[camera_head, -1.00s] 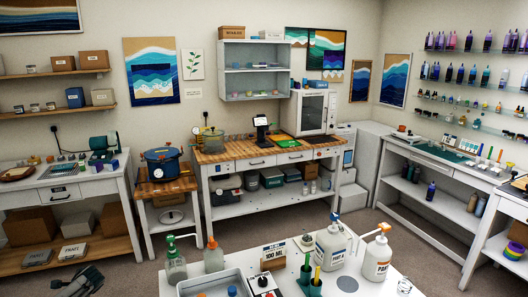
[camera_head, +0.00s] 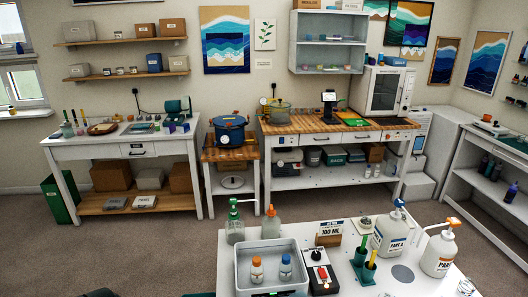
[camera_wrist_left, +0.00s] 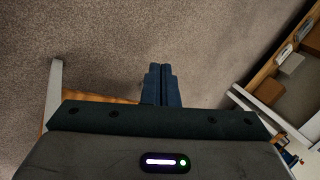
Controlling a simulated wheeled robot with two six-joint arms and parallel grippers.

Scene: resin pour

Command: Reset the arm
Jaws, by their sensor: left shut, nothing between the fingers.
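My left gripper (camera_wrist_left: 161,84) shows in the left wrist view, with its two dark blue fingers together and nothing between them. It hangs over bare grey carpet (camera_wrist_left: 160,40) and touches nothing that I can see. In the head view only a small dark piece, probably of my left arm, shows at the bottom edge on the left. My right gripper is in neither view.
A white table (camera_head: 340,240) stands close in front, with a grey tray (camera_head: 240,262) holding two small bottles, two pump bottles and a green-pump bottle (camera_head: 235,228). A white workbench (camera_head: 125,148) and a wooden-topped bench (camera_head: 335,128) line the back wall. Open carpet lies at left.

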